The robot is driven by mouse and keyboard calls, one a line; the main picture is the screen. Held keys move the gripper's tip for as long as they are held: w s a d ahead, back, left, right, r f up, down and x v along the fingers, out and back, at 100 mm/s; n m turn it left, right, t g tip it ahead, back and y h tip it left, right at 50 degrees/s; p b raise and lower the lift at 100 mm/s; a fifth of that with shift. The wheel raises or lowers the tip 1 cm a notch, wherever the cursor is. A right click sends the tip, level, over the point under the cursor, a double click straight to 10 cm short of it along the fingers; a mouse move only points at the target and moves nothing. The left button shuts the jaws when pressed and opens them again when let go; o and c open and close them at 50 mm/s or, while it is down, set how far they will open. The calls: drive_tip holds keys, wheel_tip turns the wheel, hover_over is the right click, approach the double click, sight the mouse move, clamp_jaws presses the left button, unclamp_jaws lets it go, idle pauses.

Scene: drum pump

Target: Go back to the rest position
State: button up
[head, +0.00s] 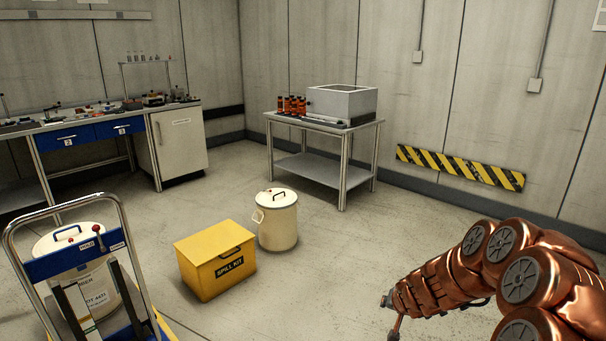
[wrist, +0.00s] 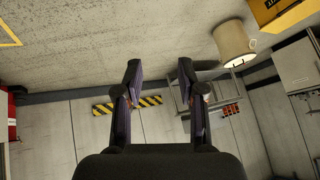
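My gripper (wrist: 158,78) is open in the wrist view, with its two dark fingers apart and nothing between them. In the head view my copper-coloured arm is folded at the lower right, and the gripper end (head: 391,312) shows small at its left tip. The gripper is clear of every object. In the wrist view the picture is upside down, with bare floor and the wall beyond the fingers.
A yellow spill kit box (head: 215,262) and a cream drum (head: 277,222) stand on the floor ahead. A blue-framed trolley (head: 78,262) holding a drum is at the left. A metal table (head: 326,127) stands by the wall. Floor between the drum and my arm is free.

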drive_tip(key=s+a+r+n+y+p, duration=0.2)
drive_tip(key=s+a+r, duration=0.1)
drive_tip(key=a+r, duration=0.35)
drive_tip(key=s+a+r+n+y+p, duration=0.1)
drive_tip(key=s+a+r+y+p, duration=0.15)
drive_tip(key=a+r, duration=0.35)
drive_tip(key=s+a+r+n+g+p, duration=0.2)
drive_tip(key=s+a+r+g+p, duration=0.15)
drive_tip(key=s+r, duration=0.65)
drive_tip(key=s+d+r+g+h+p, duration=0.1)
drive_tip(key=s+d+r+g+p, duration=0.1)
drive_tip(key=s, duration=0.8)
drive_tip(key=s+d+r+g+h+p, duration=0.1)
drive_tip(key=s+d+r+p, duration=0.1)
drive_tip(key=s, duration=0.8)
drive_tip(key=s+d+r+g+h+p, duration=0.2)
drive_tip(key=s+r, duration=0.3)
drive_tip(key=s, duration=0.5)
drive_tip(key=shift+d+g, duration=0.35)
drive_tip(key=shift+d, duration=0.5)
drive_tip(key=shift+d+m, duration=0.15)
drive_tip(key=shift+m, duration=0.15)
